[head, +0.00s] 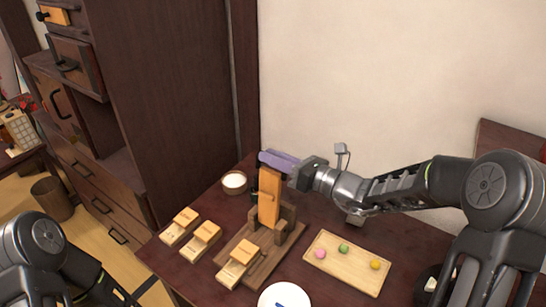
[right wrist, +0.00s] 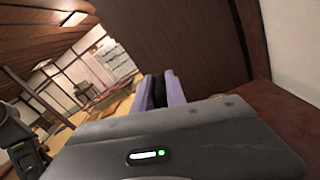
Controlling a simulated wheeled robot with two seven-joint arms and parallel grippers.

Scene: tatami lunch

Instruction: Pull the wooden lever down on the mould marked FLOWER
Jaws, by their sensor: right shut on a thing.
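The orange wooden lever (head: 269,199) stands nearly upright on a wooden press (head: 285,226) at the middle of the dark table. My right gripper (head: 277,160), with purple fingers, is at the lever's top and shut on it; the contact is partly hidden. The right wrist view shows the purple fingers (right wrist: 161,89) with something dark between them, but not the lever. Several pale wooden moulds, including one at the left (head: 180,226), one in the middle (head: 201,241) and one at the front (head: 238,266), lie near the press. Their markings are too small to read. Only my left arm shows, not its gripper.
A wooden tray (head: 322,271) with pink, green and yellow balls lies right of the press. A white bowl (head: 234,182) stands behind left, and a white plate (head: 272,295) at the front edge. A dark cabinet (head: 165,90) and a pale wall (head: 390,70) bound the table.

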